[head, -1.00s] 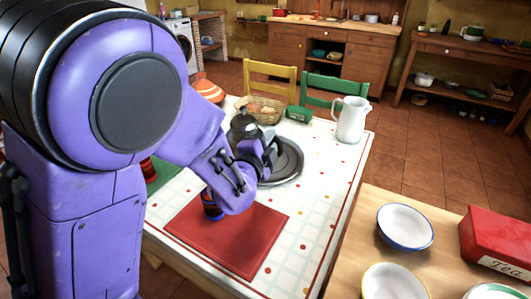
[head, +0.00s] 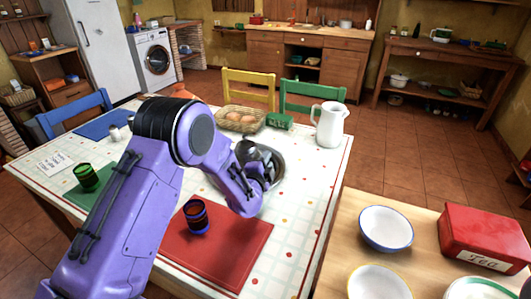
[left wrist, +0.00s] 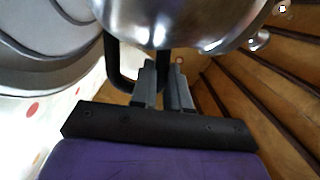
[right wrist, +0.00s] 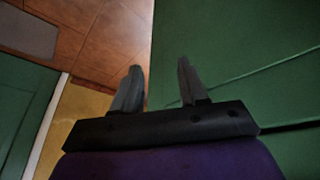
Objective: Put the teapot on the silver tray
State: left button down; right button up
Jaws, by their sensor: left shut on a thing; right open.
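The silver teapot (head: 246,151) shows small and partly hidden behind my left gripper (head: 262,174) in the head view. In the left wrist view its shiny round body (left wrist: 185,18) fills the top. My left gripper (left wrist: 163,68) is shut on its black handle. The round silver tray (head: 279,166) lies on the white tablecloth, and its rim (left wrist: 45,62) shows at the left of the left wrist view. The teapot overlaps the tray's left part in the head view; I cannot tell the gap between them. My right gripper (right wrist: 157,80) is open and empty before a green surface.
An egg basket (head: 240,120), a green box (head: 279,120) and a white pitcher (head: 329,124) stand behind the tray. A dark cup (head: 197,217) stands on the red mat (head: 228,255) in front. Bowls (head: 386,229) and a red tea box (head: 485,238) are on the right counter.

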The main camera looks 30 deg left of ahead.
dwell(0.3)
pick_arm(q)
jog(key=c, duration=1.1)
grip_release()
jog(key=shift+f, duration=0.1)
jog(key=shift+r, duration=0.2)
jog(key=s+d+b, duration=0.1)
jog(key=s+d, duration=0.1)
jog(key=s, duration=1)
jog(key=shift+r+b, duration=0.25)
jog(key=shift+b, duration=0.05)
